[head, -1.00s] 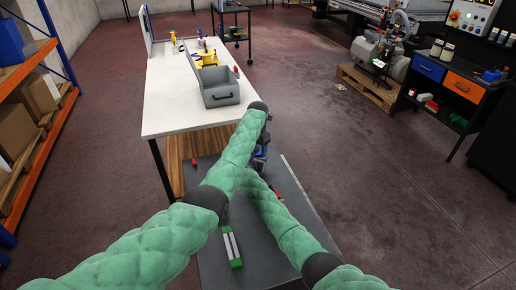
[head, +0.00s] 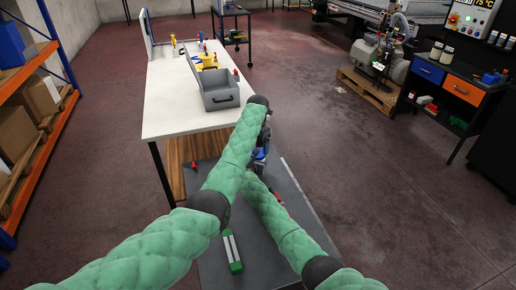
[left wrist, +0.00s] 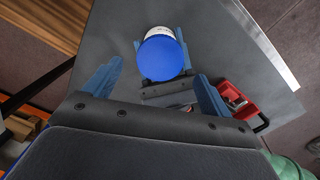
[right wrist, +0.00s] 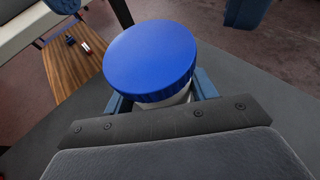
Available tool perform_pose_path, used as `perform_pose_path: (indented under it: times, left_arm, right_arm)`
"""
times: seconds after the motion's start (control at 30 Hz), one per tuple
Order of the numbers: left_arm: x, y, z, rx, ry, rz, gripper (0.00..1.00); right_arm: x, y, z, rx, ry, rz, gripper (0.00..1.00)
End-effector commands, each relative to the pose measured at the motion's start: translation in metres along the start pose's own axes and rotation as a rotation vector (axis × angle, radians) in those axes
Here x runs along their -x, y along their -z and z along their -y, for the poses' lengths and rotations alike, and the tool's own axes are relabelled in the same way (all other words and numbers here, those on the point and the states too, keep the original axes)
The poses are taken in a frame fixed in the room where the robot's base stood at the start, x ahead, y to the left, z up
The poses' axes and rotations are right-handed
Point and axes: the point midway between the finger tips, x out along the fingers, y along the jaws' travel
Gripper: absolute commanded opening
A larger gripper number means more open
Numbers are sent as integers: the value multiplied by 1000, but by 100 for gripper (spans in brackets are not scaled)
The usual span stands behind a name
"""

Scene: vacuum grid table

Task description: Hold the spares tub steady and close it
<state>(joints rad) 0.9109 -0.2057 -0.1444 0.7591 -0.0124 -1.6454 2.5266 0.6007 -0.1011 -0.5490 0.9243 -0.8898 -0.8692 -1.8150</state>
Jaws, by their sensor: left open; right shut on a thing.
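The spares tub (right wrist: 184,96) is white with a round blue lid (right wrist: 150,60) on top. The lid also shows in the left wrist view (left wrist: 162,58), with the tub's white side beyond it. I cannot tell whether the lid is fully seated. My right gripper (right wrist: 162,104) is shut on the tub's body below the lid, one finger on each side. My left gripper (left wrist: 158,72) is open and empty above the tub, its fingers wide apart and clear of the lid. In the head view my left arm hides most of the tub.
A dark grey worktop (head: 215,262) lies below, with a green and white block (head: 233,252) near its front. The white table (head: 180,110) beyond holds a grey bin (head: 220,99).

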Motion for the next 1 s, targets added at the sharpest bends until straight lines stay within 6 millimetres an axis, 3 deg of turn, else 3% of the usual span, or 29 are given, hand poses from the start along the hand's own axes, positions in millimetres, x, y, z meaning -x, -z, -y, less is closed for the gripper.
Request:
perform_pose_path:
  times: [0.37,0.63,1.0]
  left_arm:
    - [4,0,0,0,0,0,80]
    - [36,-1,0,0,2,3,80]
    - [34,0,0,0,2,0,80]
  right_arm:
    - [0,-1,0,0,0,1,0]
    - [0,0,0,0,0,1,0]
    - [0,0,0,0,0,1,0]
